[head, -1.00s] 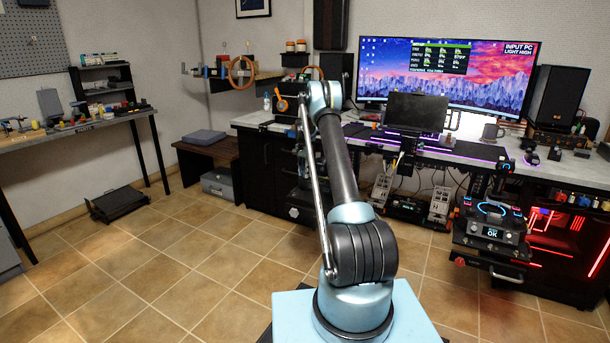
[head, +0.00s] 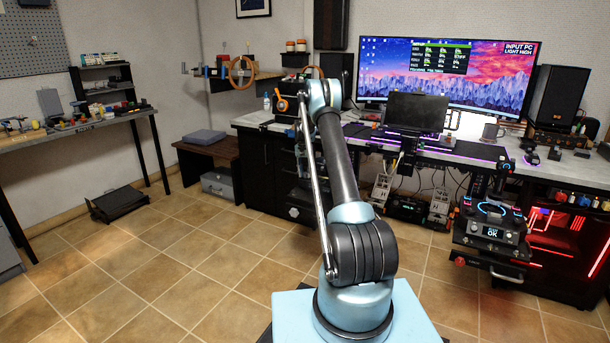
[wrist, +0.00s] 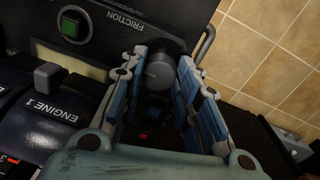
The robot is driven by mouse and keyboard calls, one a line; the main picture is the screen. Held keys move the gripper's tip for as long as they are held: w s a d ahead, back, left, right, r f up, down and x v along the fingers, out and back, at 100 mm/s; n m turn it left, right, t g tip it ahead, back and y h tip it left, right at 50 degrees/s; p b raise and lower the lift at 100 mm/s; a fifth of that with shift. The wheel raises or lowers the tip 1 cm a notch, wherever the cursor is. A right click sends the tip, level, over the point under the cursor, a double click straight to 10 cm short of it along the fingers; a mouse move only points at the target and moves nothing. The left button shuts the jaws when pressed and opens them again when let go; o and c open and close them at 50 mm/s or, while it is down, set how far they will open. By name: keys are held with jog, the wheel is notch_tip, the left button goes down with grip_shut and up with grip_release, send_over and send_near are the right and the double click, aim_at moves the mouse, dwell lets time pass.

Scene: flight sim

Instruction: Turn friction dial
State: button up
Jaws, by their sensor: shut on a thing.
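The friction dial (wrist: 159,73) is a round grey knob near the upper middle of the wrist view, beside a dark panel whose label (wrist: 124,17) reads FRICTION. My gripper (wrist: 160,72) has its two blue-padded fingers on either side of the dial, shut on it at the fingertips. The underside of the dial and the exact contact points are partly hidden. In the head view, my arm blocks the sight of my gripper and the dial.
A lever with a pale knob (wrist: 49,75) stands near the ENGINE 1 label (wrist: 55,106). A metal handle (wrist: 205,45) is close to the right. Tiled floor (wrist: 270,60) lies beyond.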

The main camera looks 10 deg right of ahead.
aim_at(304, 173)
jog(key=shift+w+a+n, duration=0.1)
jog(key=shift+a+n, duration=0.05)
jog(key=shift+n, duration=0.15)
jog(key=o, duration=1.1)
jog(key=shift+c, duration=0.2)
jog(key=shift+w+a+r, duration=0.1)
jog(key=shift+r, duration=1.85)
jog(key=shift+a+r, duration=0.1)
jog(key=shift+r, duration=1.85)
